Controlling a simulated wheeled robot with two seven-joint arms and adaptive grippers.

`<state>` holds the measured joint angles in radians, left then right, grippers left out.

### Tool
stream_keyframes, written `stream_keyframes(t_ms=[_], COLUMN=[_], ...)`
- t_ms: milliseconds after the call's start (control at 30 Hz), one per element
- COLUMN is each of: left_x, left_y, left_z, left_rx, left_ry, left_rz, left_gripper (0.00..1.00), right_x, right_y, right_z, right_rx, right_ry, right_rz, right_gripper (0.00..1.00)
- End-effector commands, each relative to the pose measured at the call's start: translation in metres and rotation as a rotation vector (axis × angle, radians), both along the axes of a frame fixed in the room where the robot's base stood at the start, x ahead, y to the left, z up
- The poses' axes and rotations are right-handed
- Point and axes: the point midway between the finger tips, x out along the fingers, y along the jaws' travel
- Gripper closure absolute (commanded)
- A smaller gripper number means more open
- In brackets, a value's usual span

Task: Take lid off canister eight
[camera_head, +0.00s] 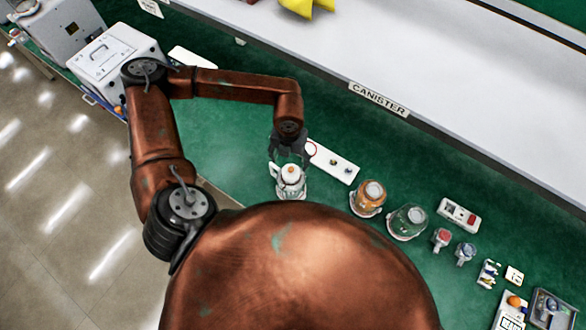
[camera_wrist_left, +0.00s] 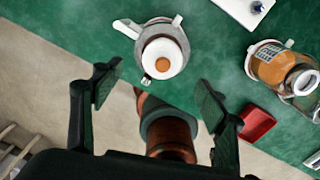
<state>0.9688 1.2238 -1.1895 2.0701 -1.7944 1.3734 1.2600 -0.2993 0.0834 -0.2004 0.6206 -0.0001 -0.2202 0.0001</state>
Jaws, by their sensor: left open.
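A canister with a white lid and an orange centre (camera_head: 291,181) stands on the green bench top. An orange canister (camera_head: 368,197) and a clear greenish canister (camera_head: 407,221) stand to the right. I cannot read a number on any canister. My right gripper is not in view.
A white panel (camera_head: 333,161) lies behind the first canister. A white box with a red switch (camera_head: 459,214), a red-topped part (camera_head: 442,238) and a blue-topped part (camera_head: 465,253) are further right. A grey shelf with a CANISTER label (camera_head: 379,99) runs along the back.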

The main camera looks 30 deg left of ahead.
Motion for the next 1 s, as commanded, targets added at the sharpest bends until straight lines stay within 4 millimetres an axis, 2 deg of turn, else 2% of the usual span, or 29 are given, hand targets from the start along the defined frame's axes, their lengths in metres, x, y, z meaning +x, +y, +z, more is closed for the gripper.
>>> stream_keyframes(t_ms=[233,400,600,833,1000], left_x=[-0.001,0.001,0.002,0.002,0.002], left_y=[0.000,-0.004,-0.005,-0.004,-0.005], left_z=[-0.025,-0.048,-0.070,-0.072,-0.072], left_rx=[-0.001,-0.002,-0.004,-0.004,-0.004], left_ry=[0.003,0.005,0.003,0.002,0.002], left_rz=[0.001,-0.002,-0.003,-0.004,-0.004], left_gripper=[0.33,0.33,0.33,0.33,0.44], right_x=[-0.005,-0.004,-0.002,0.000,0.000], right_y=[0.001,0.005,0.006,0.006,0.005], right_z=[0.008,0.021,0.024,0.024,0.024], right_rx=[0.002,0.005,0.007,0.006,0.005], right_ry=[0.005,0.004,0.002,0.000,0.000], right_rz=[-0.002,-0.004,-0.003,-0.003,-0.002], right_gripper=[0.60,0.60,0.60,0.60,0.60])
